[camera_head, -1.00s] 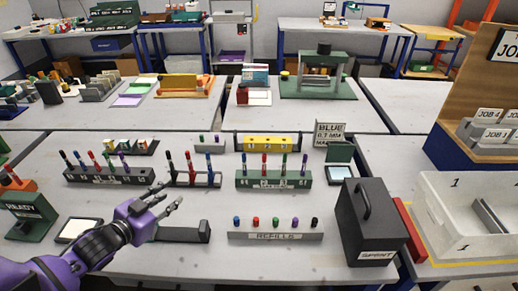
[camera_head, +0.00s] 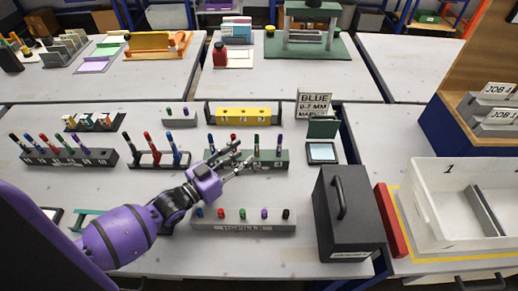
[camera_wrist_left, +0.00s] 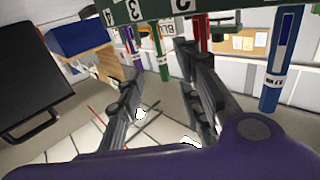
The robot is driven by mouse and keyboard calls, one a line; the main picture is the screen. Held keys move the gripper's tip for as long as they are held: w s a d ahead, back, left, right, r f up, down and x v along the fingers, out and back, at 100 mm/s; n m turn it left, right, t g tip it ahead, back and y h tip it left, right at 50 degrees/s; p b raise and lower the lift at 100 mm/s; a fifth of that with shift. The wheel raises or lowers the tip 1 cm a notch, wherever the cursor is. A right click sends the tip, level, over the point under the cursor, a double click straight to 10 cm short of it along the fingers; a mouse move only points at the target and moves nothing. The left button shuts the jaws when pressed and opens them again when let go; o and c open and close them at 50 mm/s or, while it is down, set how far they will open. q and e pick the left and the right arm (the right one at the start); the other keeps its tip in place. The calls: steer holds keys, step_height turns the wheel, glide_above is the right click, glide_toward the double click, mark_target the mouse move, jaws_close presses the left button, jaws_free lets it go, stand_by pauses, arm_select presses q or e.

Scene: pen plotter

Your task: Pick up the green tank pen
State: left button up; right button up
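The green pen (camera_head: 257,141) stands upright in the green numbered rack (camera_head: 284,162), between a red pen and a purple pen (camera_head: 280,142). In the left wrist view, which looks upside down, the green pen (camera_wrist_left: 161,55) shows beyond the fingers, below the rack edge (camera_wrist_left: 150,10). My left gripper (camera_head: 243,155) is at the front of this rack, its open fingers pointing toward the rack's middle and partly covering it. In the wrist view, the gripper (camera_wrist_left: 165,68) has nothing between its fingers. My right gripper is not in view.
A grey refill block (camera_head: 243,226) lies below my left arm. A black box (camera_head: 346,215) with a handle stands to the right. Other pen racks (camera_head: 70,157) stand left, a yellow block (camera_head: 243,115) behind. A white bin (camera_head: 428,215) is at far right.

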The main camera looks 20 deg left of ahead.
mark_target(257, 144)
arm_select(q)
steer(key=x, duration=0.7)
steer(key=shift+w+r+p, duration=0.1)
steer(key=shift+w+p, duration=0.05)
steer(key=shift+p, duration=0.2)
steer(key=shift+w, duration=0.25)
steer(key=shift+s, duration=0.1)
steer(key=shift+c, duration=0.6)
jaws_close()
